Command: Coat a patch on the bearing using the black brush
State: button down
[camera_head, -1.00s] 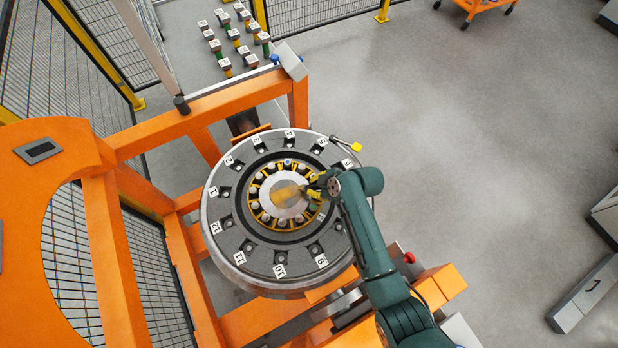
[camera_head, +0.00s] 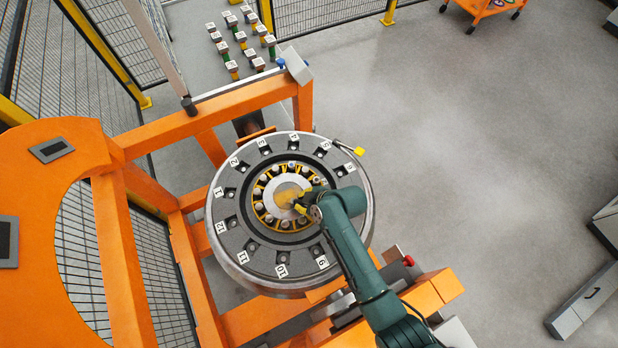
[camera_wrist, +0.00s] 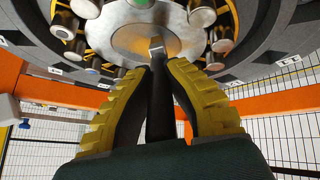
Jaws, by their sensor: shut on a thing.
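The bearing (camera_head: 259,204) sits at the centre of the numbered wheel, with rollers in a yellow cage around a round metal hub. A yellowish patch shows on the hub face (camera_head: 285,187). In the wrist view the bearing's rollers (camera_wrist: 201,15) and hub (camera_wrist: 130,38) fill the top. My gripper (camera_head: 301,205) is over the right part of the hub. Its yellow fingers (camera_wrist: 160,85) are shut on the black brush (camera_wrist: 160,105), whose pale tip points at the hub. I cannot tell whether the tip touches it.
The wheel's grey rim (camera_head: 228,262) carries number tags and square sockets. The orange gantry frame (camera_head: 225,105) surrounds it at left and below. A yellow-ended tool (camera_head: 359,151) sticks out at the rim.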

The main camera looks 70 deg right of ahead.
jog(key=shift+w+a+f, duration=0.1)
jog(key=shift+w+a, duration=1.6)
notch_tip(320, 180, up, 6)
jog(key=p, duration=0.3)
jog(key=shift+p, duration=0.35)
jog(key=shift+r, duration=1.5)
